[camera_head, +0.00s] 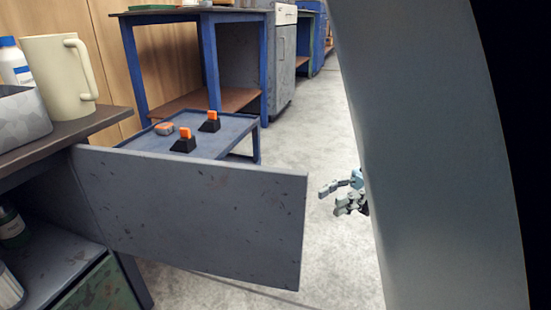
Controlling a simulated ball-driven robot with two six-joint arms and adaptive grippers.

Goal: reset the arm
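My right gripper (336,195) shows at the right of the middle, over the bare floor, just past the free edge of a grey metal panel. Its fingertips point left and stand apart, with nothing visible between them. The rest of it is hidden behind a large grey arm link of mine that fills the right side of the view. My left gripper is not in view.
The grey panel (190,215) juts out from the cabinet at left. A cream mug (60,75), a white bottle (12,62) and a grey box (20,118) stand on its top. A low blue table (226,128) stands behind. Floor beyond is clear.

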